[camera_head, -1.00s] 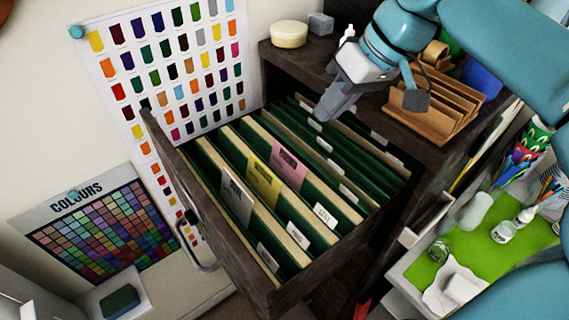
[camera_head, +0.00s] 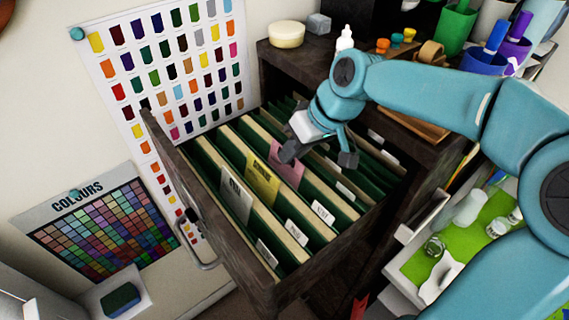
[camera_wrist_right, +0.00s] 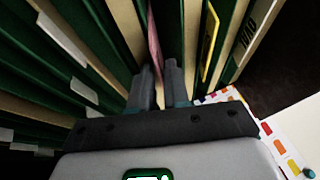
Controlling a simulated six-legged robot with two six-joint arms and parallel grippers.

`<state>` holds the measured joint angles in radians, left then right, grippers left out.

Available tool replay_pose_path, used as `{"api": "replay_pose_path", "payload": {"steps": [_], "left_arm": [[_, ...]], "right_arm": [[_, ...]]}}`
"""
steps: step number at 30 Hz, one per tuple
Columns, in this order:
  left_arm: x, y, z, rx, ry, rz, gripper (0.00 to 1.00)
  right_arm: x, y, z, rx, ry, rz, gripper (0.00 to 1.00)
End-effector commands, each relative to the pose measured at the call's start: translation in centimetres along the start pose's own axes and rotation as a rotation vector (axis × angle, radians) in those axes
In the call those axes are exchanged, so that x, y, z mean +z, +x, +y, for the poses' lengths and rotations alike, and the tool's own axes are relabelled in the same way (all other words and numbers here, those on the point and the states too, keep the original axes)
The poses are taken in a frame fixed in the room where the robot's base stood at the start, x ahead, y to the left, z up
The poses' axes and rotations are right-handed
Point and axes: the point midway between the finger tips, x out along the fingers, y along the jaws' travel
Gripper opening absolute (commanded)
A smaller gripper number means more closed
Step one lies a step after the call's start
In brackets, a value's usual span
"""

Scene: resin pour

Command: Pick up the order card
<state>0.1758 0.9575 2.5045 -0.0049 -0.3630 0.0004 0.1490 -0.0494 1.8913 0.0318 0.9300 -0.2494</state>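Three coloured cards stand among the hanging files in the open drawer (camera_head: 263,290): a pale grey one (camera_head: 236,199), a yellow one (camera_head: 262,181) and a pink one (camera_head: 287,162). Their lettering is too small to read surely, so I cannot tell which is the order card. My left gripper is not in view.
White tabs (camera_head: 298,232) stick up from the green files around the cards. The cabinet top carries a cream round tub (camera_head: 287,34), a grey block (camera_head: 319,23) and a white bottle (camera_head: 345,38). A green mat (camera_head: 465,240) with jars lies at right.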

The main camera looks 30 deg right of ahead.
Motion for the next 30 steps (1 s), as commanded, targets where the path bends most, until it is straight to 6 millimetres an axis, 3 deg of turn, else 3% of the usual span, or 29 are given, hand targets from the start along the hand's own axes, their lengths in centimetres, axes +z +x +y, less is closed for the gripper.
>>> {"api": "replay_pose_path", "payload": {"steps": [2,5,20,26,30], "left_arm": [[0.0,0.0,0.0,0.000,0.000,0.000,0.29],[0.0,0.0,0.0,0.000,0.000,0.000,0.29],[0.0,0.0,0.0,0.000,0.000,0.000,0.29],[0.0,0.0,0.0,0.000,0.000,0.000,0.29],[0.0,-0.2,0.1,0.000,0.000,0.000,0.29]], "right_arm": [[0.0,0.0,0.0,0.000,0.000,0.000,0.16],[0.0,0.0,0.0,0.000,0.000,0.000,0.00],[-0.1,-0.4,-0.1,0.000,-0.001,-0.001,0.00],[-1.2,-2.7,-0.9,-0.001,-0.002,0.003,0.00],[-2.5,-5.9,-1.9,0.000,-0.004,0.006,0.00]]}}
